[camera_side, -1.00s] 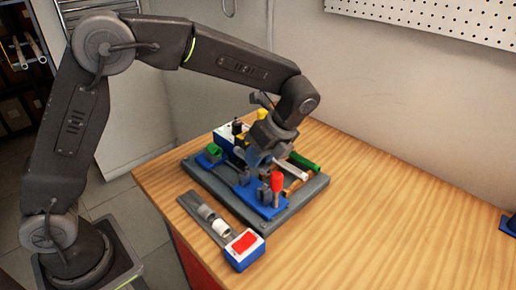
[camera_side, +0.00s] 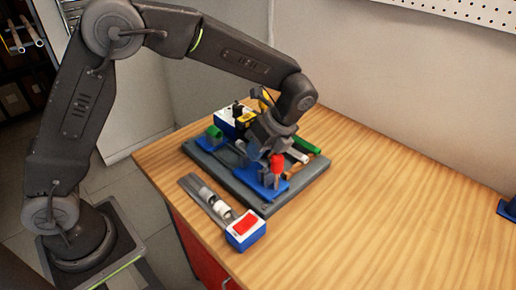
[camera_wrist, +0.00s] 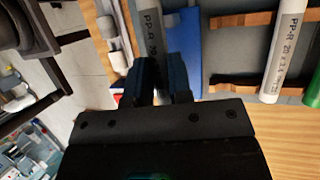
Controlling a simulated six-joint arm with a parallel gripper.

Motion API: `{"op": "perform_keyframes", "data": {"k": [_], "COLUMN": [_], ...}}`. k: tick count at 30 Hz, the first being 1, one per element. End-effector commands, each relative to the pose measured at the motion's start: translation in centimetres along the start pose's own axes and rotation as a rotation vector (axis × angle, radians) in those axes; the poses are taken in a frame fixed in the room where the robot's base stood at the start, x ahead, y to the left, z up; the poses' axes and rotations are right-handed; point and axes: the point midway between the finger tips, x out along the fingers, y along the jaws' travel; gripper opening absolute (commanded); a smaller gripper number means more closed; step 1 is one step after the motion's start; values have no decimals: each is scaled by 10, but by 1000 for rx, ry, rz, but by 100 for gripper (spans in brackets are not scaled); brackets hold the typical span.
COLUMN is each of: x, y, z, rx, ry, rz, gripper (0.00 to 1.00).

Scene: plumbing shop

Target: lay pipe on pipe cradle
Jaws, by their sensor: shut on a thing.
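My gripper (camera_wrist: 165,80) is shut on a grey-white pipe (camera_wrist: 150,35) marked PP-R 20, seen running away between the dark fingers in the wrist view. In the side view my gripper (camera_side: 268,158) is low over the grey tray, and the held pipe is mostly hidden there. A pipe cradle with brown wooden supports (camera_wrist: 240,82) lies to the right of the held pipe in the wrist view. Another white pipe (camera_wrist: 286,45) lies across these supports, apart from my gripper. Its end (camera_side: 298,156) shows right of the gripper in the side view.
The grey tray (camera_side: 310,186) carries a blue fixture with a red-handled part (camera_side: 278,164), a green pipe (camera_side: 307,146) and a green block (camera_side: 214,131). A blue-and-white box with a red top (camera_side: 245,230) stands in front.

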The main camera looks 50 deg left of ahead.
Motion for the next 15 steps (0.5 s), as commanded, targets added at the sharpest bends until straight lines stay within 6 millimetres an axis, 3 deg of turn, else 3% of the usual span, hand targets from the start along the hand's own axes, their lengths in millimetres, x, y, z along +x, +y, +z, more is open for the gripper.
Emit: {"op": "perform_keyframes", "data": {"k": [1,5,6,15], "x": [18,18,18,18], "y": [-1,-2,-2,-1], "z": [-5,-5,-5,-5], "rx": [4,4,4,4], "ry": [-15,-16,-16,-16], "rz": [22,21,21,21], "gripper": [0,0,20,49]}}
